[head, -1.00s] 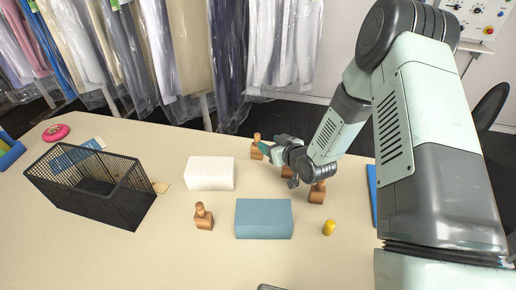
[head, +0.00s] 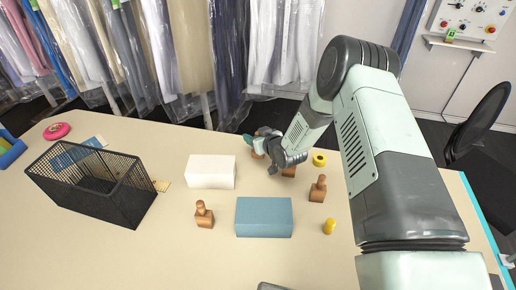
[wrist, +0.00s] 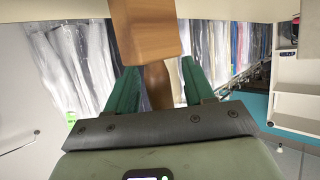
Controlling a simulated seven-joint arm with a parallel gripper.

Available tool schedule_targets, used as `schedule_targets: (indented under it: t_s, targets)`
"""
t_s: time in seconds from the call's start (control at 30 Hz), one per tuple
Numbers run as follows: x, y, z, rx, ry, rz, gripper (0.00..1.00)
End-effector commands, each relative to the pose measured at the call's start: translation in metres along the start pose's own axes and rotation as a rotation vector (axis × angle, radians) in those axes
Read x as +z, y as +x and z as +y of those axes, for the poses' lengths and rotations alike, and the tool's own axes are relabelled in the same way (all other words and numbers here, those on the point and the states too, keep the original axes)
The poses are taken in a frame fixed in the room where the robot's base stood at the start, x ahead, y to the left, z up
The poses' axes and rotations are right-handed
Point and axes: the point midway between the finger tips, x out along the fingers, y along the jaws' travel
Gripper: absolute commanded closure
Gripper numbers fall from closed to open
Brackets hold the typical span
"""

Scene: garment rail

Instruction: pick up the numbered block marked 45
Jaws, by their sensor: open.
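Several wooden blocks with knob handles stand on the table. One (head: 203,215) is at the front, one (head: 318,189) is to the right, and one (head: 289,171) is partly hidden below my gripper. A further block (head: 257,155) is mostly hidden behind my gripper (head: 252,142) at the table's far side. In the wrist view, a wooden block (wrist: 146,32) fills the top, and its handle (wrist: 157,88) lies between the green fingers of my open gripper (wrist: 158,75). I cannot read the number 45 on any block.
A white box (head: 211,172) and a blue-grey box (head: 264,217) stand in front of my gripper. A black mesh basket (head: 128,200) is at left. A yellow roll (head: 319,159) and a small yellow piece (head: 329,227) are at right. Garments (head: 290,50) hang behind the table.

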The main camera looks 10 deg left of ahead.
Motion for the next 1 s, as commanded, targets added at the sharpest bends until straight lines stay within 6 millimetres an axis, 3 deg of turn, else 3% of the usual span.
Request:
schedule_targets:
  t_s: [0.13,0.47,0.77,1.0]
  targets:
    - [0.000,0.000,0.000,0.000,0.000,0.000,0.50]
    - [0.000,-0.001,0.000,0.000,0.000,0.000,1.00]
    - [-0.005,-0.002,0.001,0.001,0.000,0.001,1.00]
    - [-0.045,-0.018,0.001,0.002,-0.002,0.004,1.00]
